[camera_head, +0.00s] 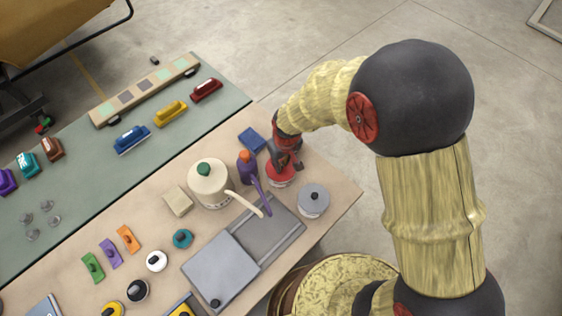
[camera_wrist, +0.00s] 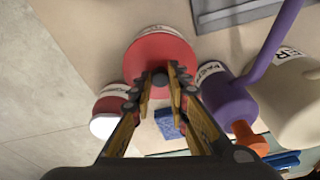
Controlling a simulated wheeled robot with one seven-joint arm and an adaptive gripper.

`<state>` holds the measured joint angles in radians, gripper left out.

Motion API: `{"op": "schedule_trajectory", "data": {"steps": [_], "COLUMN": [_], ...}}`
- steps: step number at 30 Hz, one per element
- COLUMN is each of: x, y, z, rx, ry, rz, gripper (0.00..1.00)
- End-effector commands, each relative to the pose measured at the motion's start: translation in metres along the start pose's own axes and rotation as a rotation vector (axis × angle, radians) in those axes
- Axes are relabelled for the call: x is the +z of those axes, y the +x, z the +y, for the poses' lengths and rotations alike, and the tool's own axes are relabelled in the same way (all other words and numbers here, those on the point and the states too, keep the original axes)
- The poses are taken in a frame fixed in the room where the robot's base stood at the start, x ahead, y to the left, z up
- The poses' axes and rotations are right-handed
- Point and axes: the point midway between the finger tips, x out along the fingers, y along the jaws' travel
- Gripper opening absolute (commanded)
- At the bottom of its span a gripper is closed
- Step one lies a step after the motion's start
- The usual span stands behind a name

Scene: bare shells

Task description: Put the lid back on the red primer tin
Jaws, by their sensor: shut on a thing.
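My gripper (camera_wrist: 165,80) is shut on the dark knob of a red lid (camera_wrist: 155,52). In the wrist view a pale labelled band (camera_wrist: 164,29) shows just beyond the lid's edge. In the head view the red lid (camera_head: 273,172) is below my gripper (camera_head: 284,160), at the table's right end, with a red tin (camera_head: 280,184) directly under it. I cannot tell whether the lid touches the rim or is slightly above it. A second red container (camera_wrist: 108,106) with a pale label and white end stands beside my fingers; my gripper mostly hides it in the head view.
A purple can (camera_head: 246,168) with an orange cap and long spout stands close left. A cream can (camera_head: 208,185) stands further left, a grey lidded tin (camera_head: 313,201) to the right. A blue block (camera_head: 251,140) lies behind; a grey tray (camera_head: 221,270) is in front.

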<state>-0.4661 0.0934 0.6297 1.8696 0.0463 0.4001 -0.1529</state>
Motion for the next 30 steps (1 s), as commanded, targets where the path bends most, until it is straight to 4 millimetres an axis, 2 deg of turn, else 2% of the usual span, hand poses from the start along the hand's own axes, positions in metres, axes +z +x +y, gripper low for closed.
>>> {"op": "schedule_trajectory", "data": {"steps": [4, 5, 15, 22, 30], "x": [-0.0001, -0.0001, 0.0, 0.0001, 0.0001], "y": [-0.0001, -0.0001, 0.0, 0.0, 0.0], "z": [0.0, 0.0, 0.0, 0.0, 0.0], "rx": [0.0, 0.0, 0.0, 0.0, 0.0], "ry": [0.0, 0.0, 0.0, 0.0, 0.0], "rz": [0.0, 0.0, 0.0, 0.0, 0.0], "gripper": [0.0, 0.18, 0.37, 0.38, 0.53]}}
